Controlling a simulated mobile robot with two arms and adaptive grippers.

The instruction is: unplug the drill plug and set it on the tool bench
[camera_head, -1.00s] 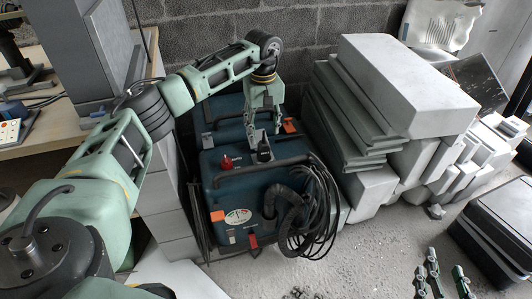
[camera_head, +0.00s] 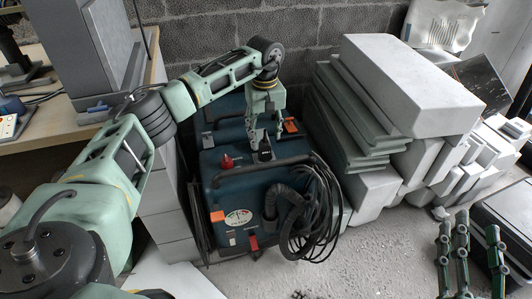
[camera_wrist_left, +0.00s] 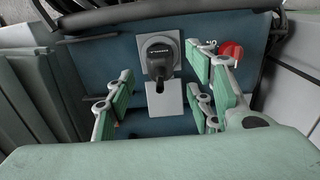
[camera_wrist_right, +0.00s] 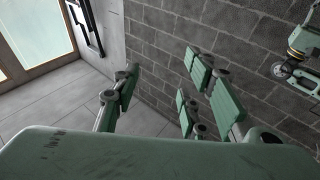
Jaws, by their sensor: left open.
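The black drill plug (camera_wrist_left: 160,53) sits in a grey socket plate on top of a dark blue machine (camera_head: 234,190). In the left wrist view the plug lies between the lines of my left gripper's fingers, beyond their tips. My left gripper (camera_head: 264,136) points down just above the plug and is open; whether its fingers touch the plug I cannot tell. In the head view the gripper partly covers the plug (camera_head: 265,153). My right gripper (camera_head: 466,245) is at the lower right, open and empty, its fingers apart in the right wrist view (camera_wrist_right: 160,95). The wooden tool bench (camera_head: 62,132) stands at the left.
A red knob (camera_wrist_left: 231,50) is beside the socket. Black hose and cable coils (camera_head: 318,210) hang on the machine's right front. Stacked pale slabs (camera_head: 410,90) stand close on the right. Grey block wall (camera_head: 335,30) is behind. A dark case (camera_head: 510,220) is at the right.

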